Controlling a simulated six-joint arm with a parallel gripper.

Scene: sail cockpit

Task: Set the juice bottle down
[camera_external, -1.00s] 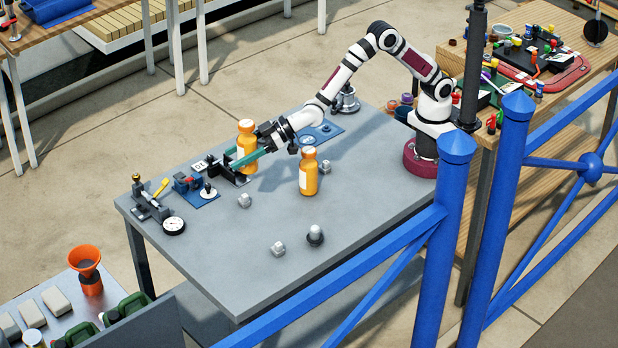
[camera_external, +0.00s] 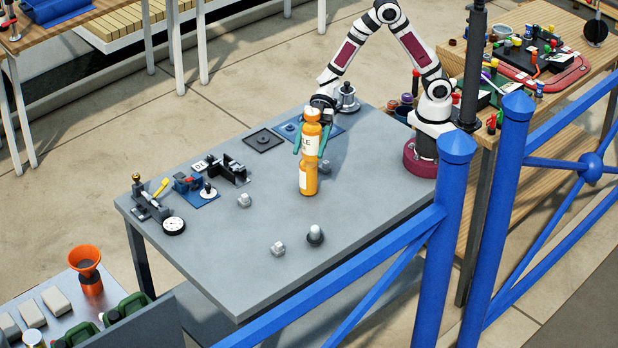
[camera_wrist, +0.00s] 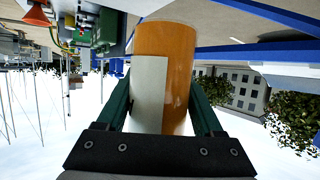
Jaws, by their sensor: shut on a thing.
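An orange juice bottle (camera_external: 312,129) with a pale label is held upright between the green fingers of my gripper (camera_external: 311,139). In the wrist view the held bottle (camera_wrist: 178,60) fills the space between both fingers (camera_wrist: 160,80), its cream label facing the camera. A second orange bottle (camera_external: 307,181) stands on the grey table (camera_external: 225,250). In the external view the held bottle overlaps this second bottle's upper part and hides it. The held bottle's base is hard to make out, and I cannot tell the gap between the two bottles.
A black square plate (camera_external: 264,141) and a blue mat (camera_external: 290,129) lie left of my gripper. A grey nut-like block (camera_external: 244,200), another (camera_external: 278,249) and a dark knob (camera_external: 315,236) sit toward the front. A dial gauge (camera_external: 173,226) and small fixtures occupy the left end. The front middle has free room.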

